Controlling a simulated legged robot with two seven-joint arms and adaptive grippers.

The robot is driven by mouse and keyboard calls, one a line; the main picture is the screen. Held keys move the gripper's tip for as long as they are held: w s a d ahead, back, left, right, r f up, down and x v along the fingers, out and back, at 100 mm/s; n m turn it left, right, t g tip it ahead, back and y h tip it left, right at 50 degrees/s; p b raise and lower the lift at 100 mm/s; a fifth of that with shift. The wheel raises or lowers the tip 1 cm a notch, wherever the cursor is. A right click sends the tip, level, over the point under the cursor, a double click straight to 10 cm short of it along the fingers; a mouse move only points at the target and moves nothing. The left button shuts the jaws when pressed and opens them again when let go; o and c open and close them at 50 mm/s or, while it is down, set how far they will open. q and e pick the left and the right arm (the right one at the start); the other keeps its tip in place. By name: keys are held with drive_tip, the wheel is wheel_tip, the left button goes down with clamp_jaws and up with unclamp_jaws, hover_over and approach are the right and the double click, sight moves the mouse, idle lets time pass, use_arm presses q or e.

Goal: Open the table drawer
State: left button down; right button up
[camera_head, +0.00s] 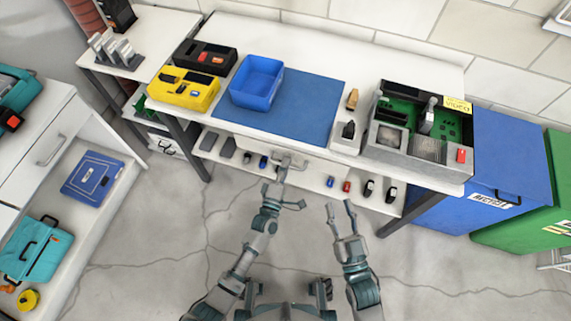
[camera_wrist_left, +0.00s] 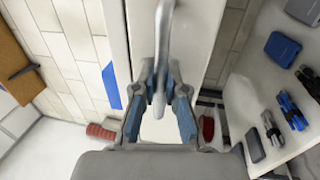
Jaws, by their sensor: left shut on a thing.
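The white table (camera_head: 330,50) has a drawer with a white front (camera_head: 262,149) under its front edge. The drawer's grey metal handle (camera_head: 294,161) sticks out from the front. My left gripper (camera_head: 283,174) is shut on the handle. In the left wrist view the handle (camera_wrist_left: 164,30) runs down between the two fingers of the left gripper (camera_wrist_left: 158,98).
On the table are a blue bin (camera_head: 257,82), a blue mat (camera_head: 310,108), a yellow case (camera_head: 183,89) and a green-grey device (camera_head: 420,130). A lower shelf (camera_head: 330,180) holds small items. A blue recycling bin (camera_head: 490,165) stands right. The floor before the table is clear.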

use_arm(q)
drive_tip(key=shift+s+d+f, duration=0.1)
drive_tip(key=shift+s, duration=0.2)
drive_tip(key=r+p+v, duration=0.2)
drive_tip(key=p+v, duration=0.1)
drive_tip(key=v, duration=0.9)
drive_tip(key=s+r+p+v, duration=0.1)
drive_tip(key=r+p+v, duration=0.1)
drive_tip(key=v, duration=1)
drive_tip(key=shift+p, duration=0.5)
use_arm(e)
drive_tip(key=s+d+f+g+h, duration=0.3)
drive_tip(key=s+f+g, duration=0.5)
drive_tip(key=f+g, duration=0.3)
drive_tip(key=shift+s+d+f+g, duration=0.4)
drive_tip(key=shift+d+f, duration=0.3)
drive_tip(key=shift+f, duration=0.2)
use_arm(q)
drive_tip(key=c, duration=1.2)
unclamp_jaws()
drive_tip(key=shift+w+r, duration=0.15)
use_arm(e)
drive_tip(key=shift+d, duration=0.15)
